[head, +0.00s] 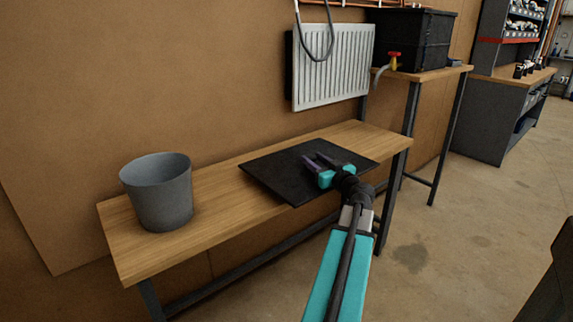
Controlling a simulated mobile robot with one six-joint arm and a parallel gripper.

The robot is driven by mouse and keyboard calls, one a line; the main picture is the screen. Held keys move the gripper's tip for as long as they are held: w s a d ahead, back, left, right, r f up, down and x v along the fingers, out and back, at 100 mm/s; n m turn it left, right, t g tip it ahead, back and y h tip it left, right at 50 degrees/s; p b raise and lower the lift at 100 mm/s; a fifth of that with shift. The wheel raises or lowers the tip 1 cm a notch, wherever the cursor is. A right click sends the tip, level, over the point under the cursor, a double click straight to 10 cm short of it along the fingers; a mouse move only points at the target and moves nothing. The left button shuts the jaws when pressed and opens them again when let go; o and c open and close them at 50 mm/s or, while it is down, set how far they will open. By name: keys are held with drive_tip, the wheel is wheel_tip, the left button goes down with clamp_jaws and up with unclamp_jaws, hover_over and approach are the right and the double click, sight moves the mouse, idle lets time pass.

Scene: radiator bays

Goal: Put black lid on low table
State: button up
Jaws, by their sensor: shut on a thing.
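The black lid (275,180) is a flat, dark square panel. It appears level over the right half of the wooden low table (240,205), with its near corner at or slightly past the table's front edge. I cannot tell whether it rests on the tabletop or is just above it. My gripper (319,161) reaches over the lid's right part from the front, with its two dark purple fingers pointing to the back left. It is shut on the lid; the exact grip point is hard to make out.
A grey bucket (160,195) stands on the table's left end. A white radiator (335,65) hangs on the wall behind. Concrete floor (460,230) is open at right.

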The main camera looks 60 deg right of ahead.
sight(285, 159)
drive_tip(key=w, duration=0.8)
drive_tip(key=w+f+p, duration=0.1)
drive_tip(key=w, duration=0.3)
drive_tip(key=shift+f, duration=1.75)
drive_tip(key=shift+f+b, duration=0.15)
drive_tip(key=shift+b, duration=0.15)
drive_tip(key=o, duration=1.4)
drive_tip(key=shift+o, duration=0.2)
drive_tip(key=shift+p, duration=0.3)
drive_tip(key=shift+b+v, duration=0.65)
drive_tip(key=shift+v, duration=5.3)
drive_tip(key=shift+a, duration=0.1)
